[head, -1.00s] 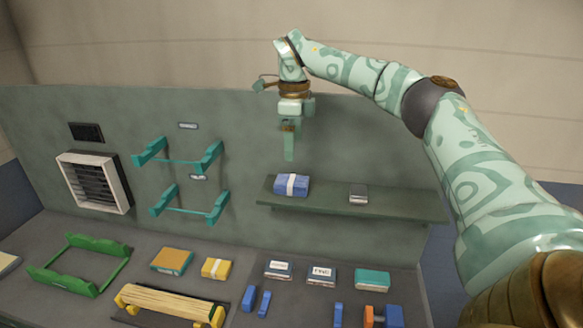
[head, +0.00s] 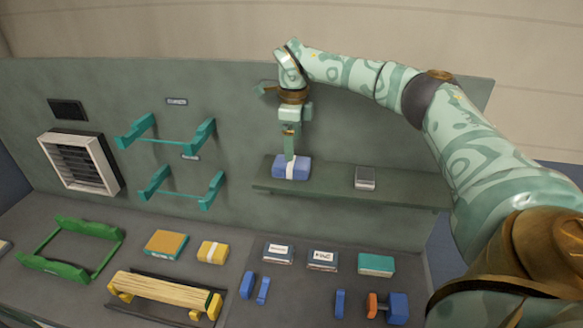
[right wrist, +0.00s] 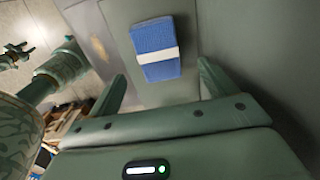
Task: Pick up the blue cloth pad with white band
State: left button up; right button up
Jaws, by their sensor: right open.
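The blue cloth pad with a white band (head: 280,170) lies on the left part of the wall shelf in the head view. In the right wrist view the pad (right wrist: 154,38) shows beyond the fingers, near the middle of the gap between them. My right gripper (head: 290,158) points down just above the pad, with its fingers overlapping the pad's upper edge in the head view. It is open in the right wrist view (right wrist: 160,78), with nothing between the fingertips. I cannot tell whether a finger touches the pad.
The green shelf (head: 325,186) also holds a small grey block (head: 365,177) to the right. Teal brackets (head: 170,135) stick out of the panel on the left. The bench below holds a green frame (head: 70,250), a wooden roller (head: 163,294) and several small blocks.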

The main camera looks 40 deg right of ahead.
aim_at(292, 167)
jog(key=f, duration=0.6)
jog(key=shift+w+a+f+p, duration=0.1)
jog(key=shift+a+p, duration=0.1)
jog(key=shift+p, duration=0.15)
jog(key=c, duration=1.1)
